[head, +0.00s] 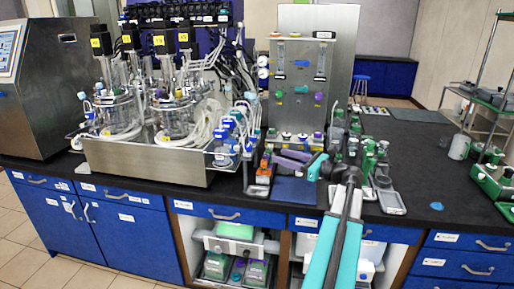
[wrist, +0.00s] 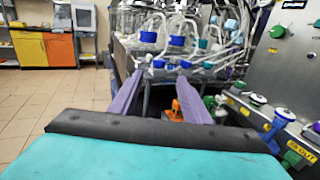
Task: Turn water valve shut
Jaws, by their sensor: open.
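I cannot tell which is the water valve. My gripper (wrist: 161,77) has purple fingers spread apart, empty. In the head view, my gripper (head: 277,158) is low in front of the panel.
Glass bioreactor vessels (head: 172,115) with tubing stand in a steel tray (head: 140,160) left of the panel. Bottles with blue caps (head: 227,135) are close by. An orange object (wrist: 190,103) lies beyond my fingers. Green-topped items (head: 370,155) crowd the right. The black bench (head: 430,165) is clearer further right.

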